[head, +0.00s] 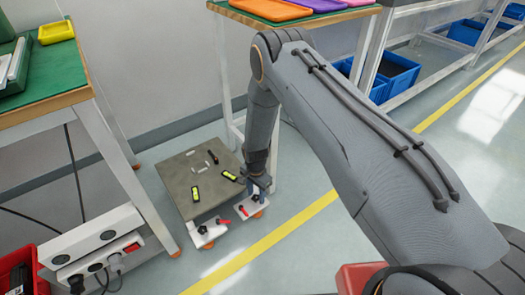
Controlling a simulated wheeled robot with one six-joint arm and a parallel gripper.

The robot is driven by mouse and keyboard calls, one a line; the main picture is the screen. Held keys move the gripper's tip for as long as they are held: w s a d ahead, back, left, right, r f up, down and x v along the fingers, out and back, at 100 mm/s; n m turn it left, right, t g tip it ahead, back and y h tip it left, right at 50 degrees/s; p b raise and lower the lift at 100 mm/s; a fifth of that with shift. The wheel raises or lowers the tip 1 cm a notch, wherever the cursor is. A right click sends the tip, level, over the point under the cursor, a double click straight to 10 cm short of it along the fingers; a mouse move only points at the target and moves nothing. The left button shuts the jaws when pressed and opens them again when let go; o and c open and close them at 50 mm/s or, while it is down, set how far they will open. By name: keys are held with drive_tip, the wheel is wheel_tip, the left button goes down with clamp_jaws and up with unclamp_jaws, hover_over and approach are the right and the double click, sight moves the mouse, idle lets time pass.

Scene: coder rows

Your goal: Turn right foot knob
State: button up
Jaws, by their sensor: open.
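A low square machine with a dark grey top plate (212,208) stands on the floor below me. Two white feet stick out at its front edge. The left foot (208,237) carries a red lever-like knob (222,221) and a dark knob. The right foot (241,202) carries a red knob (244,210) and small dark parts. My gripper (260,188) points down, close above the right foot. It is open and hides part of that foot. I cannot tell whether its fingers touch a knob.
Yellow-black items (195,194) lie on the plate. A green-topped table (50,100) stands at left, with a white power strip (92,240) near its leg. Another bench (290,22) stands behind my arm. A yellow floor line (272,238) runs in front; the floor there is clear.

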drive_tip(key=n+b, duration=0.1)
drive_tip(key=n, duration=0.4)
drive_tip(key=shift+w+a+n, duration=0.1)
drive_tip(key=shift+n, duration=0.2)
drive_tip(key=n+b, duration=0.2)
drive_tip(key=n, duration=0.3)
drive_tip(key=n+b, duration=0.2)
drive_tip(key=n, duration=0.3)
drive_tip(key=shift+f+n+b, duration=0.1)
drive_tip(key=shift+n+b, duration=0.25)
drive_tip(key=shift+n, duration=0.05)
drive_tip(key=n+b, duration=0.3)
drive_tip(key=n, duration=0.2)
drive_tip(key=shift+b, duration=0.35)
wheel_tip(320, 180, up, 17)
drive_tip(key=s+p, duration=0.2)
drive_tip(key=p, duration=0.4)
wheel_tip(320, 180, up, 16)
drive_tip(key=m+p, duration=0.3)
drive_tip(key=p, duration=0.1)
hover_over(257, 200)
drive_tip(key=s+d, duration=0.2)
drive_tip(key=s, duration=0.3)
drive_tip(key=shift+s+d+r, duration=0.1)
drive_tip(key=shift+s+r, duration=0.15)
drive_tip(key=shift+r, duration=0.15)
